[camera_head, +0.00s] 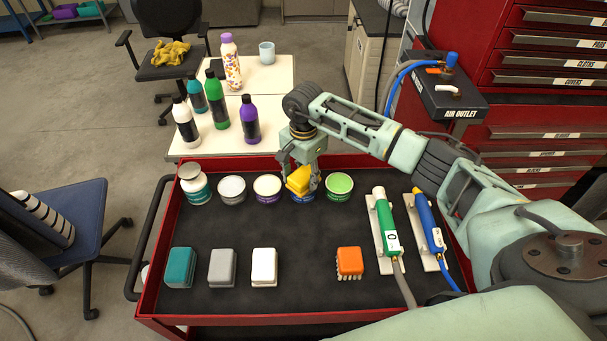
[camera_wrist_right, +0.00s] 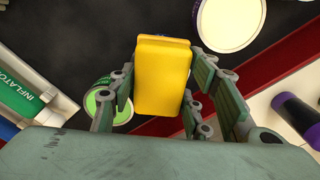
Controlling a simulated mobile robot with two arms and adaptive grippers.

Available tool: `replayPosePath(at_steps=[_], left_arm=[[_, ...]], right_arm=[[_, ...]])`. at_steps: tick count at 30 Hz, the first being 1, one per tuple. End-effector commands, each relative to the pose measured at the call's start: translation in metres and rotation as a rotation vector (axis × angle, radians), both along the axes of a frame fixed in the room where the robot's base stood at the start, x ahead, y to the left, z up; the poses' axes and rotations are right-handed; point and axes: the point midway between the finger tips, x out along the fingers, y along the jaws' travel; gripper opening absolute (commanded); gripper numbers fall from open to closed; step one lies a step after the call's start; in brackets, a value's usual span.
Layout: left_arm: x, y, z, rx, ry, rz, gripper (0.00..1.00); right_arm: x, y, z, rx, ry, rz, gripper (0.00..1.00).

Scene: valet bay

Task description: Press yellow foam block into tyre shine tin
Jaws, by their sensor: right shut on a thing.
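My right gripper (camera_head: 301,180) is shut on the yellow foam block (camera_head: 299,180) and points down over the back row of the trolley. The block is slightly tilted in the head view and also fills the middle of the right wrist view (camera_wrist_right: 162,76). Directly below it is a blue tin (camera_head: 303,198), mostly hidden by block and fingers; I cannot tell whether the block touches its contents. I cannot read which tin is tyre shine. My left gripper is not in view.
A purple-rimmed tin (camera_head: 267,189) and a green-filled tin (camera_head: 340,186) stand close on either side. A grey-white tin (camera_head: 232,189) and a teal jar (camera_head: 194,185) are further left. Teal, grey, white and orange (camera_head: 349,262) blocks sit in front. The tray middle (camera_head: 220,225) is clear.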

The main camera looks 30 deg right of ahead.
Motion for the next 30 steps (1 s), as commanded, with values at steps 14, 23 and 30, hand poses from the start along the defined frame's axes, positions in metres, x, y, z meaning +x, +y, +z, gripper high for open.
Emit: replayPosePath(at_steps=[14, 23, 30], left_arm=[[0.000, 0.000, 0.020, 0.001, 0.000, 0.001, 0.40], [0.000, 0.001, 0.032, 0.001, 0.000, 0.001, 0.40], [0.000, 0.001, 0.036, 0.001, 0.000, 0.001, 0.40]], right_arm=[[0.000, 0.000, 0.037, -0.001, 0.000, 0.001, 0.24], [0.000, 0.000, 0.061, 0.000, -0.001, 0.000, 0.24], [0.000, 0.000, 0.070, -0.001, 0.001, 0.001, 0.24]])
